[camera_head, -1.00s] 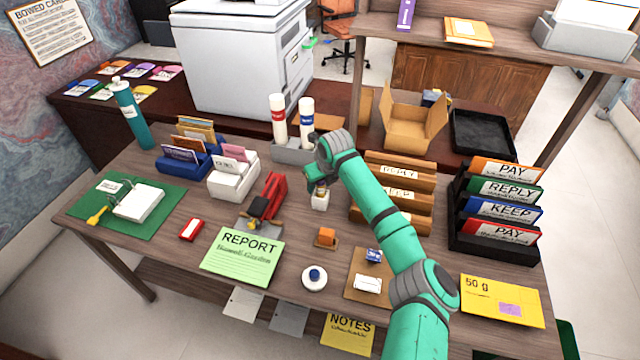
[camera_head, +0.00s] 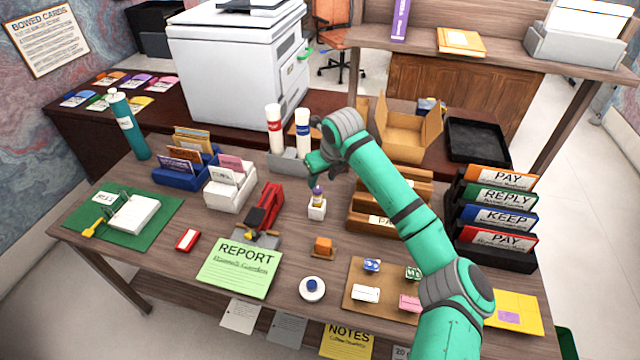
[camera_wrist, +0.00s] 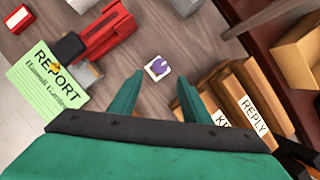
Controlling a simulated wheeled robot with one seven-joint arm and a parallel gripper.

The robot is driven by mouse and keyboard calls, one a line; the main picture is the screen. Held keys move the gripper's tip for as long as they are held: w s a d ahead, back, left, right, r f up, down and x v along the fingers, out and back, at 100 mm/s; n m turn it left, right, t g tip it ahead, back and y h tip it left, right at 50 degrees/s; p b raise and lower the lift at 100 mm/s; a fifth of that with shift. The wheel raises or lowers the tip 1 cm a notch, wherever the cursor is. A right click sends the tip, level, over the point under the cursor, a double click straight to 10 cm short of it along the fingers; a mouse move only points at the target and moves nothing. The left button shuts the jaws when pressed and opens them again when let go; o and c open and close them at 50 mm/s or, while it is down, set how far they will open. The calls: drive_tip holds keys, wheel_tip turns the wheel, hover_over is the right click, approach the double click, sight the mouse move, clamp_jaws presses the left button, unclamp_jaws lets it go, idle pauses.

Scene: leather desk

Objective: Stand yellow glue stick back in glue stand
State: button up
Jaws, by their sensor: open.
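The glue stick (camera_head: 317,193), with a purple cap and a little yellow below it, stands upright in the small white glue stand (camera_head: 316,211). The wrist view shows the purple cap (camera_wrist: 158,67) from above, inside the white square of the stand (camera_wrist: 151,75). My gripper (camera_head: 318,168) is above the stick in the head view and clear of it. In the wrist view my gripper (camera_wrist: 161,80) has its two green fingers spread wide with nothing between them. The stick's lower part is hidden inside the stand.
A red stapler-like tool (camera_head: 266,207) stands left of the stand, and wooden tiered racks (camera_head: 372,218) stand close on the right. A grey holder (camera_head: 287,160) with two white tubes is behind. An orange block (camera_head: 323,246) is in front.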

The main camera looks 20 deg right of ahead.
drive_tip(key=s+a+f+y, duration=0.1)
drive_tip(key=a+y, duration=0.2)
drive_tip(key=a, duration=0.7)
drive_tip(key=s+a+n+y, duration=0.15)
drive_tip(key=a+y, duration=0.25)
drive_tip(key=a, duration=0.6)
drive_tip(key=s+a+f+y, duration=0.1)
drive_tip(key=a+y, duration=0.2)
drive_tip(key=a, duration=0.7)
drive_tip(key=s+a+r+m+t+y, duration=0.2)
drive_tip(key=s+a+r+y, duration=0.3)
drive_tip(key=s+a, duration=0.25)
drive_tip(key=s+a+r+m+t+y, duration=0.1)
drive_tip(key=s+a+r+m+y, duration=0.25)
drive_tip(key=s+a+y, duration=0.35)
drive_tip(key=s+d+f+m+t+h, duration=0.2)
drive_tip(key=s+d+f+m+h, duration=0.3)
drive_tip(key=s+m, duration=0.6)
drive_tip(key=s+d+f+m+t+h, duration=0.3)
drive_tip(key=s+d+f+m+h, duration=0.3)
drive_tip(key=s+d+m+h, duration=0.3)
drive_tip(key=s+d+f+m+t+h, duration=0.2)
drive_tip(key=s+d+f+m+h, duration=0.4)
drive_tip(key=s+m, duration=0.8)
drive_tip(key=shift+s+d+t+h, duration=0.3)
drive_tip(key=shift+s+d+h, duration=0.2)
drive_tip(key=shift+h, duration=0.7)
drive_tip(key=shift+o, duration=0.2)
